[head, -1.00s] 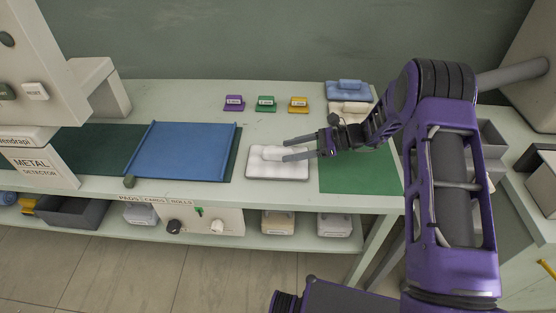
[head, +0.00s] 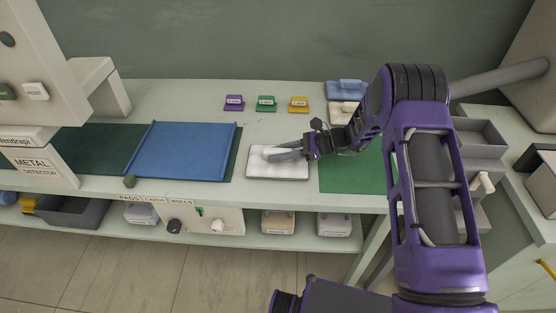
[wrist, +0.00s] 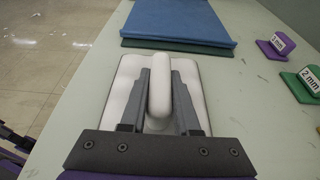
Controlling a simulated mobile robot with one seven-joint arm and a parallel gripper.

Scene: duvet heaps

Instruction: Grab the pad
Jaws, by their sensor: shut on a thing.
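The pad (head: 290,172) is a white, cushion-like square lying flat on the pale green table, between the blue sheet and a green mat. It has a raised white ridge on top. My gripper (head: 270,156) reaches over it from the right, with its fingers low on the pad. In the wrist view the pad (wrist: 125,88) lies beneath the fingers, and my gripper (wrist: 159,88) is shut on its raised ridge (wrist: 160,75), one grey finger on each side. The pad appears to rest on the table.
A blue sheet (head: 180,150) lies on a dark green mat to the left. Purple (head: 234,102), green (head: 266,103) and yellow (head: 298,104) labelled blocks stand behind. Folded blue (head: 347,90) and cream pads are at the back right. A green mat (head: 345,178) lies under my arm.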

